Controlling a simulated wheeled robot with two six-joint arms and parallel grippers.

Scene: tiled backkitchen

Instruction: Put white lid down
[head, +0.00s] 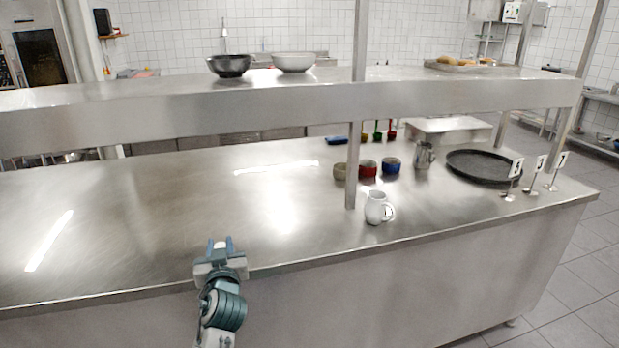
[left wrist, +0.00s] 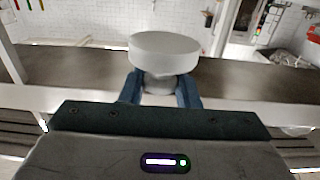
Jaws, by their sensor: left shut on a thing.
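My left gripper (head: 221,245) is at the front edge of the steel counter (head: 150,225). In the left wrist view its two blue fingers (left wrist: 160,92) are shut on the white lid (left wrist: 163,52), gripping the narrower part under its wide round top. In the head view only a small pale bit of the lid (head: 221,244) shows between the fingers. A white jug (head: 377,208) stands on the counter to the right of the gripper, near the front edge. My right gripper is not in view.
A shelf (head: 250,98) on posts (head: 352,165) runs above the counter. Several small bowls (head: 367,169), a metal pitcher (head: 424,155), a black round tray (head: 482,166) and number stands (head: 533,176) occupy the right side. The counter's left and middle are bare.

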